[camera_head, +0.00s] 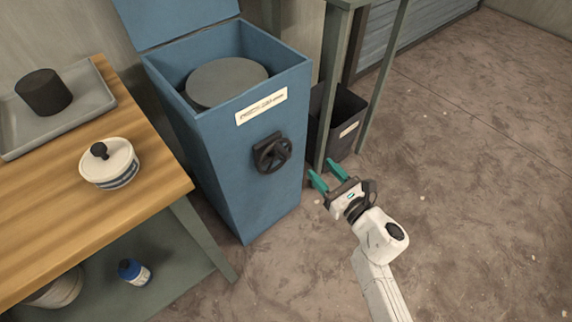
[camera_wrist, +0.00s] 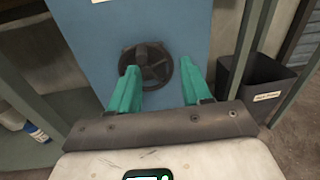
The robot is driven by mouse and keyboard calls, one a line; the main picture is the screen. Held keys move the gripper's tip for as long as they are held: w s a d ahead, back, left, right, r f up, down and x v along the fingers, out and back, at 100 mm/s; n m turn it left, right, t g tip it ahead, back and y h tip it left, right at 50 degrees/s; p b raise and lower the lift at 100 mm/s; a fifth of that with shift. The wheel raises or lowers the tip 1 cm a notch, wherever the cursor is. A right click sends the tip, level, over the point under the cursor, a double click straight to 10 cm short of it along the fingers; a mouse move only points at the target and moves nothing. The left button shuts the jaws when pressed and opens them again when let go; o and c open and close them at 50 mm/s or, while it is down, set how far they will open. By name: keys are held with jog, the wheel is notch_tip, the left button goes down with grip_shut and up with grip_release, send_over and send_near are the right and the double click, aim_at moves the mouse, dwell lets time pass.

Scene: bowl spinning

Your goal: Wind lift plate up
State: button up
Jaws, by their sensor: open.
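The round grey lift plate (camera_head: 227,82) sits inside the open blue cabinet (camera_head: 243,165), a little below its rim. A black hand wheel (camera_head: 272,153) with a knob is on the cabinet's front face, below a white label. My gripper (camera_head: 326,171) is open and empty, to the right of the wheel and apart from it in the head view. In the wrist view the wheel (camera_wrist: 146,66) shows ahead, between and beyond the two green fingers of my gripper (camera_wrist: 160,88). The wheel's lower part lies between the fingers in that view.
A wooden bench (camera_head: 160,185) stands at left with a lidded white pot (camera_head: 109,162) and a grey tray (camera_head: 88,98) holding a dark cylinder (camera_head: 43,92). A black bin (camera_head: 345,125) and green stand legs are right of the cabinet. Floor at right is clear.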

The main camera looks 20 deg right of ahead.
aim_at(289, 157)
jog(key=w+a+n, duration=0.1)
jog(key=w+a, duration=0.1)
jog(key=w, duration=0.1)
jog(key=w+a+f+n+y+b, duration=0.1)
jog(key=w+a, duration=0.1)
jog(key=w, duration=0.2)
jog(key=w+a+f+n+y+b, duration=0.1)
jog(key=w, duration=0.2)
jog(key=shift+w+a+f, duration=0.1)
jog(key=shift+w+a, duration=0.1)
jog(key=shift+a, duration=0.2)
grip_shut()
